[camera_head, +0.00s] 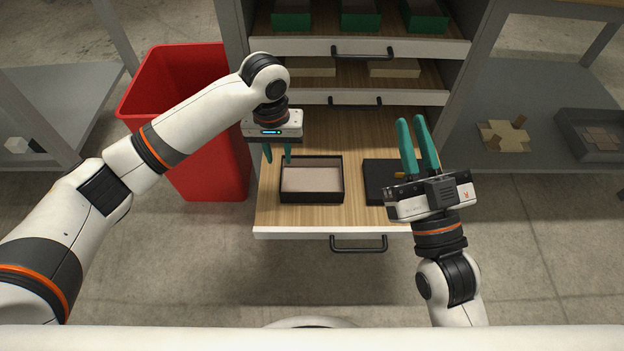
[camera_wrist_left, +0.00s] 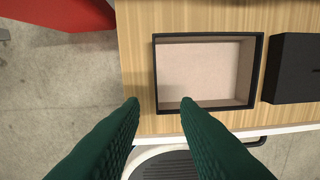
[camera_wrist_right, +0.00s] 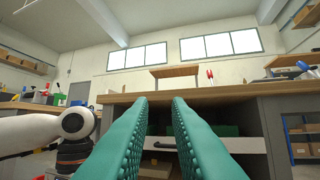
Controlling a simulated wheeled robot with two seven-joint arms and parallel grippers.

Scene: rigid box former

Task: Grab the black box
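An open black box (camera_head: 311,199) with a pale inside lies in the pulled-out wooden drawer (camera_head: 330,131). It also shows in the left wrist view (camera_wrist_left: 210,106), in front of the fingertips. A second flat black piece (camera_head: 378,183) lies to its right, partly hidden by my right gripper; it also shows in the left wrist view (camera_wrist_left: 296,68). My left gripper (camera_head: 277,160) points down above the box's upper left corner, fingers apart and empty. My right gripper (camera_head: 411,124) is raised over the drawer's right side, its fingers slightly parted, pointing away, holding nothing.
A red bin (camera_head: 205,160) stands left of the drawer. Upper drawers (camera_head: 360,47) hold green boxes (camera_head: 360,14) and pale boxes. A grey shelf (camera_head: 540,90) on the right carries a dark tray (camera_head: 590,135). The drawer's back part is clear.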

